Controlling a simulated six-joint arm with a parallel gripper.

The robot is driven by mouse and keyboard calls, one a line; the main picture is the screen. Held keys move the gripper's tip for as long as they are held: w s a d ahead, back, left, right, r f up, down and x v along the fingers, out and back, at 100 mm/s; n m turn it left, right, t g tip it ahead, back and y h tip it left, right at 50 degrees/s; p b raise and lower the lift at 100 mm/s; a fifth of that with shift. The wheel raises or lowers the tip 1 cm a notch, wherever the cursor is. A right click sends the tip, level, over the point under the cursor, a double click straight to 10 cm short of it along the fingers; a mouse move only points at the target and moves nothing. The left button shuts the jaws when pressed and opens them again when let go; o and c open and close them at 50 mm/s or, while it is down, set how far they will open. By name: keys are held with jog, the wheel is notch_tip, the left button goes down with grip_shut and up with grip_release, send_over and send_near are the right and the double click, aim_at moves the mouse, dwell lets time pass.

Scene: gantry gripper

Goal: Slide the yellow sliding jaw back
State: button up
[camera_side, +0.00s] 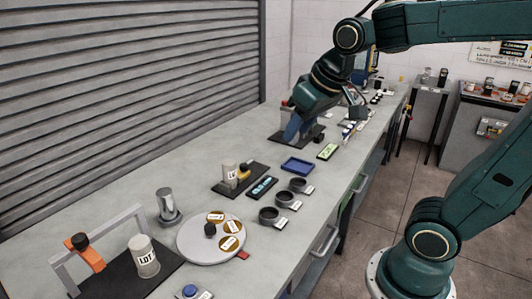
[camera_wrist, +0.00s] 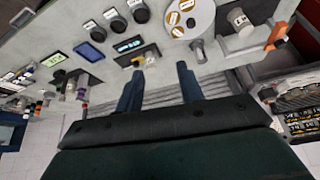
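The yellow sliding jaw (camera_side: 244,171) sits on a dark base plate (camera_side: 222,190) in the middle of the bench, just right of a pale cup (camera_side: 229,174) with a label. In the wrist view the yellow jaw (camera_wrist: 151,60) is small, near the top centre, beyond the fingertips. Whether it touches the cup I cannot tell. My gripper (camera_side: 294,132) is farther along the bench, its blue fingers pointing down, apart from the jaw. In the wrist view my gripper (camera_wrist: 160,70) has its two fingers spread, with nothing held between them.
A blue tray (camera_side: 298,166), several dark round cups (camera_side: 269,215) and a grey round plate (camera_side: 212,240) with brown discs stand nearby. A gantry frame (camera_side: 118,222) with an orange part (camera_side: 84,252) is at the front left. A shuttered wall (camera_side: 120,90) lines the bench's left side.

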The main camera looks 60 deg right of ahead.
jog(key=w+d+f+m, duration=0.1)
jog(key=w+d, duration=0.2)
jog(key=w, duration=0.5)
jog(key=m+g+h, duration=0.2)
jog(key=m, duration=0.2)
send_over(244, 165)
jog(key=s+a, duration=0.3)
jog(key=s, duration=0.2)
notch_tip(244, 165, down, 16)
jog(key=shift+w+a+f, duration=0.1)
jog(key=shift+f, duration=0.05)
jog(key=shift+x, duration=6.75)
jog(key=shift+w, duration=0.2)
